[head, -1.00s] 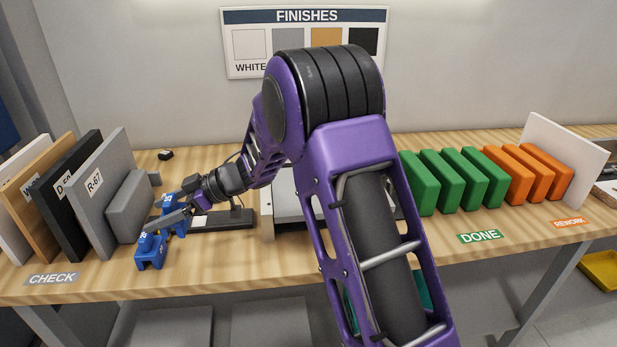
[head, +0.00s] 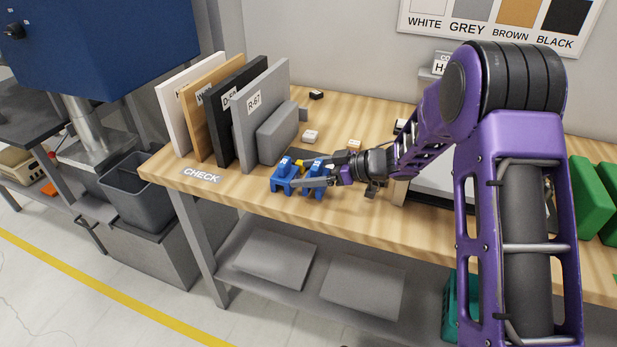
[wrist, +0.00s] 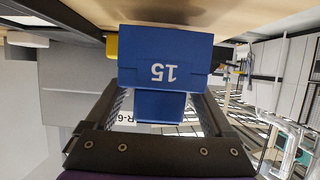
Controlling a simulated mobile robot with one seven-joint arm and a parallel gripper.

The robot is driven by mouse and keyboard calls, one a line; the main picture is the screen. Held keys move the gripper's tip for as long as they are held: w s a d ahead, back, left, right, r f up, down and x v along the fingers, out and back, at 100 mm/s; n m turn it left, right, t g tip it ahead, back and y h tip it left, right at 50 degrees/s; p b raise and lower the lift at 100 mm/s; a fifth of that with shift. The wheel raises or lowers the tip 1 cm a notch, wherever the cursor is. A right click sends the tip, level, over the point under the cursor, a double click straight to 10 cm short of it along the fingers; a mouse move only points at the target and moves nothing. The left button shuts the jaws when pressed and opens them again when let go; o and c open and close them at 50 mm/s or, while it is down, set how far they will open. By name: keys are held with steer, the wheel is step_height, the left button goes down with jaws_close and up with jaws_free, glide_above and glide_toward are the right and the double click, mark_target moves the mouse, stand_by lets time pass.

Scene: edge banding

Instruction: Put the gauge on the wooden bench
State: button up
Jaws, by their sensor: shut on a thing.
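My gripper (head: 313,178) is shut on a blue gauge (wrist: 165,60) marked "15", which appears upside down in the wrist view. A narrower blue part (wrist: 160,106) of it sits between the two fingers. In the head view two blue shapes, a left one (head: 284,178) and a right one (head: 318,165), show at the fingers, with a little yellow between them. The fingers partly hide them, and I cannot tell whether both are one gauge. They are at the wooden bench (head: 245,195), near its front edge. I cannot tell whether the held gauge touches the bench top.
A grey R-67 panel (head: 258,105) and a grey block (head: 279,132) stand left of and behind the gauge. Black, brown and white panels stand further left. A CHECK label (head: 202,175) lies in front of them. Bare wood lies between label and gauge. Green blocks (head: 594,195) are at right.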

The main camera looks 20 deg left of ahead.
mark_target(321, 175)
steer(key=shift+f, duration=0.6)
steer(key=shift+f, duration=0.15)
steer(key=o, duration=1.4)
steer(key=shift+d+r, duration=0.1)
steer(key=shift+r, duration=0.1)
steer(key=v, duration=0.7)
steer(key=shift+d+p, duration=0.15)
steer(key=shift+p, duration=0.15)
